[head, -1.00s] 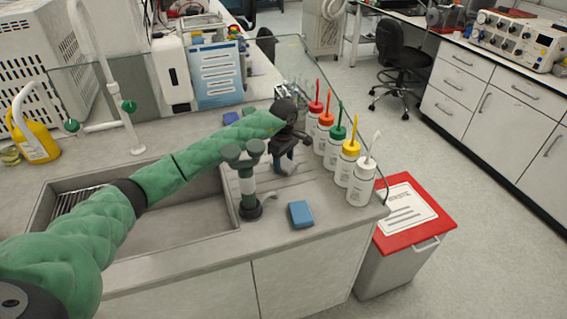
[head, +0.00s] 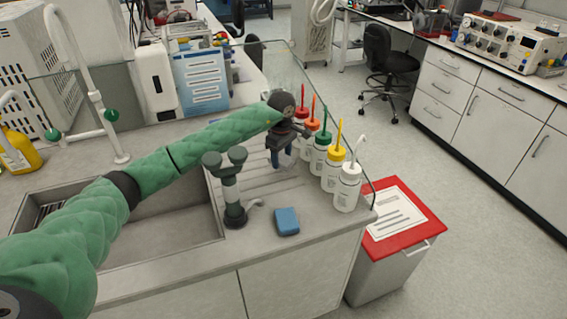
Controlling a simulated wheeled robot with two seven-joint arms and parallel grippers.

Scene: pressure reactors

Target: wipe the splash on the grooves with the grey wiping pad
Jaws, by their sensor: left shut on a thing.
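My left gripper (head: 283,152) points down over the grooves (head: 262,182) of the draining area, just left of the row of bottles. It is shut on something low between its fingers. This appears to be the grey wiping pad, but it is mostly hidden by the fingers and too small to make out. The grooves run as pale lines between the sink and the bottles. I cannot make out the splash; the gripper and arm cover part of the grooves. My right gripper is not in view.
A dark green tap fitting (head: 233,195) stands between sink (head: 165,240) and grooves. A blue sponge (head: 287,221) lies near the counter's front edge. Several wash bottles (head: 347,187) line the right edge, close to the gripper. A red-lidded bin (head: 425,235) stands right of the counter.

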